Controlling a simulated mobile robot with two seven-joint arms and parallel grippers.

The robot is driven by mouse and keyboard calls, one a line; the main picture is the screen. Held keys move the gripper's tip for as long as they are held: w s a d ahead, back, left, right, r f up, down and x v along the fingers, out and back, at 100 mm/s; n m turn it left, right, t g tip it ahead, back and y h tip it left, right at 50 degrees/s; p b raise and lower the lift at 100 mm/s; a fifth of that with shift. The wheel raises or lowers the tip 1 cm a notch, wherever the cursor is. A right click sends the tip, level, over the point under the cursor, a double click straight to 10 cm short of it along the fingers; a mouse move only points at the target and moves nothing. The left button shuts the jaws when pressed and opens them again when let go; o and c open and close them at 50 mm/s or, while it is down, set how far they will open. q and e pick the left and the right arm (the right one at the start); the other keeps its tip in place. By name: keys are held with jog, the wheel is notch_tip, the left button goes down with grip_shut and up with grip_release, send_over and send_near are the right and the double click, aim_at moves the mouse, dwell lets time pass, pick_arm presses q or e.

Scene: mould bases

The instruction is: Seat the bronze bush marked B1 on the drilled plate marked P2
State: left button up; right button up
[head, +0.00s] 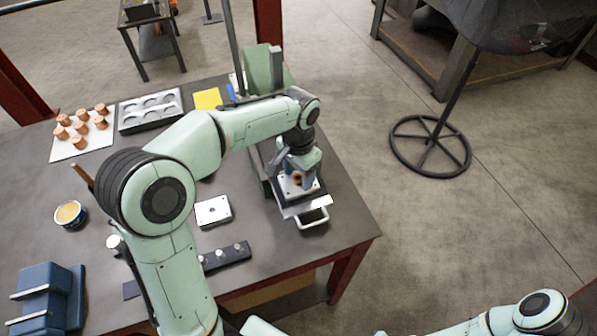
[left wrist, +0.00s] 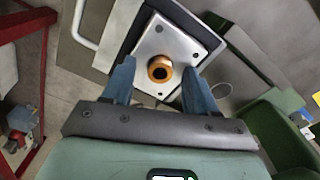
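A copper-coloured bush (left wrist: 160,70) with a dark bore stands on a pale drilled plate (left wrist: 181,49) in the left wrist view. It appears at the plate's middle; how deep it sits I cannot tell. In the head view the bush (head: 297,180) shows partly behind my left gripper (head: 298,172), and the plate (head: 286,187) lies under it. My left fingers are apart on either side of the bush, with visible gaps. No B1 or P2 mark is readable. My right arm enters at the lower right of the head view; its gripper is not in view.
A second drilled plate (head: 212,211) lies on the table (head: 300,246). Several bushes stand on a white sheet (head: 62,152) beside a grey tray (head: 128,127). A dark strip with knobs (head: 232,254), a tin (head: 69,214) and a blue block (head: 44,284) occupy the front and left.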

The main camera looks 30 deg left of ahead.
pick_arm(q)
notch_tip(320, 180, up, 13)
jog(key=p, duration=0.1)
jog(key=shift+r+p, duration=0.2)
jog(key=shift+p, duration=0.15)
pick_arm(e)
jog(key=shift+w+r, duration=1.1)
jog(key=shift+w, duration=0.15)
pick_arm(q)
jog(key=shift+s+f, duration=0.1)
pick_arm(e)
jog(key=shift+s, duration=0.1)
